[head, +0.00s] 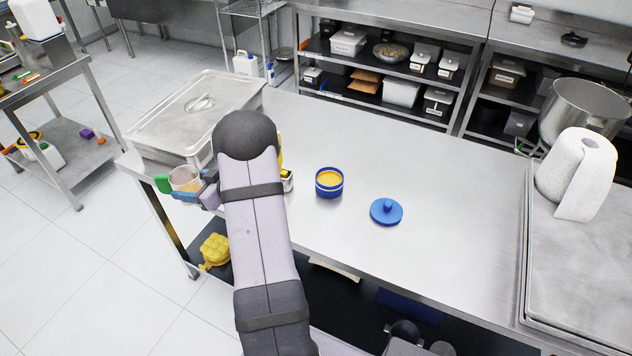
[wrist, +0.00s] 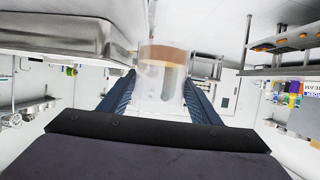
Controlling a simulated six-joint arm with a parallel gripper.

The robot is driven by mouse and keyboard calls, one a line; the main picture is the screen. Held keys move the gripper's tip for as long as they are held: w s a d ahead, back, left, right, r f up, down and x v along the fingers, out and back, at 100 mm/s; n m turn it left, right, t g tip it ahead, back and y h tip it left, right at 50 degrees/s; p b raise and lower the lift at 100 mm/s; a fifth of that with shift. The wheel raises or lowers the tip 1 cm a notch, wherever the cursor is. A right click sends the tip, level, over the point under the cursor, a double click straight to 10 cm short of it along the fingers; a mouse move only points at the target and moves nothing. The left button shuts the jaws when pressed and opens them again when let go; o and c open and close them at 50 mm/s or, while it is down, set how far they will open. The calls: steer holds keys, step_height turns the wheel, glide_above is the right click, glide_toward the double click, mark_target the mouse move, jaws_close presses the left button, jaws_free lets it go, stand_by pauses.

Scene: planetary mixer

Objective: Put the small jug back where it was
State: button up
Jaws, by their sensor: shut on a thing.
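The small clear jug (head: 186,178) is between the fingers of my gripper (head: 188,192), at the left end of the steel table, beside a lidded steel pan. In the wrist view the jug (wrist: 160,95) stands between the two dark blue fingers (wrist: 160,88), which are shut on it. A tan band shows near its top. My arm hides part of the table behind it. I cannot tell whether the jug touches the table.
The lidded steel pan (head: 190,112) is close behind the gripper. A blue tub with yellow contents (head: 329,182) and its blue lid (head: 386,212) lie to the right. A partly hidden yellow thing (head: 281,150) stands behind my arm. The table's right-middle part (head: 450,220) is clear.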

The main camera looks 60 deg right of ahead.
steer(key=s+d+r+m+g+h, duration=0.1)
steer(key=s+d+r+m+h, duration=0.2)
steer(key=d, duration=0.6)
steer(key=s+d+r+m+g+h, duration=0.1)
steer(key=d+r+m+h, duration=0.35)
steer(key=d, duration=0.55)
steer(key=s+d+r+m+g+h+b, duration=0.1)
steer(key=s+d+r+m+g+h, duration=0.4)
steer(key=s+d, duration=0.6)
steer(key=s+d+f+m+g+b, duration=0.1)
steer(key=s+d+f+m+g, duration=0.2)
steer(key=s, duration=0.8)
steer(key=s+f+m+g+b, duration=0.2)
steer(key=s+f+m+g, duration=0.25)
steer(key=s, duration=0.55)
steer(key=s+d+f+m+g+b, duration=0.1)
steer(key=s+d+f+m+g, duration=0.3)
steer(key=s, duration=0.7)
steer(key=shift+n, duration=0.7)
steer(key=shift+w+a+f+p, duration=0.1)
steer(key=shift+a+f+p, duration=0.3)
steer(key=shift+f, duration=1.05)
steer(key=shift+w+a+f+p, duration=0.1)
steer(key=shift+a+f+p, duration=0.3)
steer(key=shift+f, duration=1.05)
steer(key=shift+a+f+p, duration=0.35)
steer(key=shift+a+f, duration=0.1)
steer(key=shift+f, duration=1)
steer(key=shift+f, duration=0.1)
